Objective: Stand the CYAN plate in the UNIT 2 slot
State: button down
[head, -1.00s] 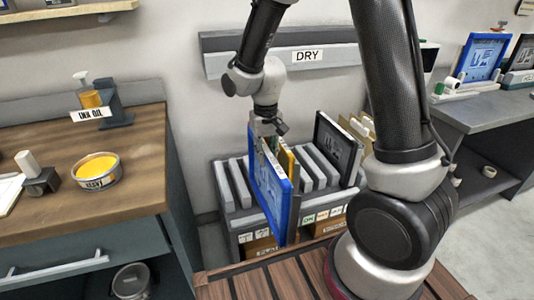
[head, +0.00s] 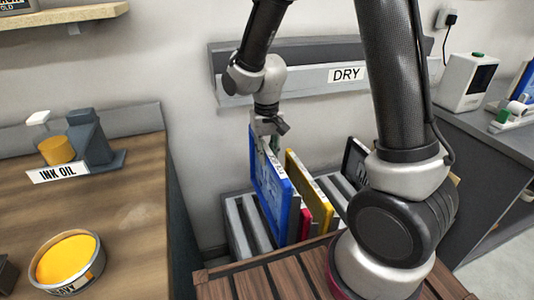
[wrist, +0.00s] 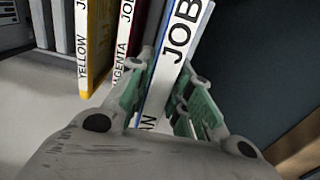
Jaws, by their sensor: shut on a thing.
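My gripper (head: 268,128) is shut on the top edge of the blue-framed cyan plate (head: 268,188), which hangs upright over the left part of the grey slotted rack. The head view does not show whether its lower edge touches the rack. In the wrist view the green-padded fingers (wrist: 158,105) clamp its white label edge (wrist: 178,55), reading "JOB" with "AN" partly covered. The yellow plate (head: 309,190) stands just right of it, with the red magenta plate (head: 305,222) low between them. No UNIT 2 label is readable now.
The grey rack (head: 238,228) has slots showing left of the held plate. A dark plate (head: 355,160) stands farther right, partly behind my arm. The wooden counter (head: 120,215) with the ink can (head: 70,262) is at left. The DRY shelf (head: 290,82) is on the wall behind.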

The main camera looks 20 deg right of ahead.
jog(key=shift+w+f, duration=0.1)
jog(key=shift+f, duration=6.9)
jog(key=c, duration=1.2)
grip_release()
notch_tip(320, 180, up, 12)
jog(key=shift+f, duration=0.1)
